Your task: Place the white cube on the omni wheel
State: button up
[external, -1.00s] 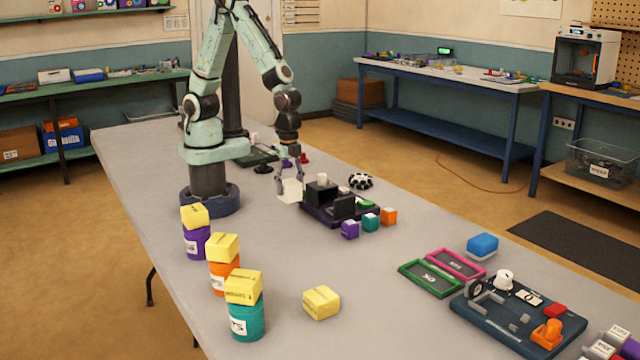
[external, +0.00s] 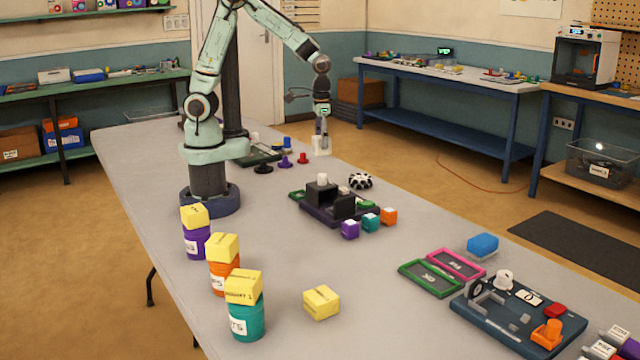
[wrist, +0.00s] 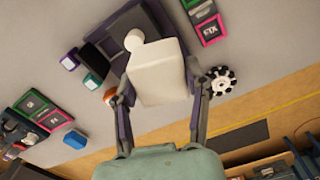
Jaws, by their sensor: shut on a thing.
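My gripper (external: 323,133) is shut on the white cube (external: 321,147) and holds it above the far part of the table. In the wrist view the white cube (wrist: 159,74) sits between the two fingers of my gripper (wrist: 158,85). The black and white omni wheel (external: 360,181) lies on the table to the right of and nearer than the held cube, apart from it. It also shows in the wrist view (wrist: 220,80), just right of the right finger.
A dark purple fixture (external: 335,212) with black blocks and a white knob stands beside the wheel. Purple (external: 350,229), teal (external: 371,222) and orange (external: 389,216) cubes sit in front of it. Small colored pieces (external: 285,161) stand farther back. The table right of the wheel is clear.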

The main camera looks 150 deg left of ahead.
jog(key=s+a+n, duration=0.3)
jog(key=s+a, duration=0.2)
jog(key=s, duration=0.3)
send_over(361, 176)
jog(key=d, duration=0.1)
notch_tip(361, 176, down, 8)
jog(key=shift+f, duration=0.1)
jog(key=shift+w+a+f, duration=0.1)
jog(key=shift+a+f, duration=0.25)
jog(key=shift+f, duration=1.55)
jog(key=o, duration=1.1)
jog(key=shift+f, duration=0.1)
jog(key=shift+o, duration=0.2)
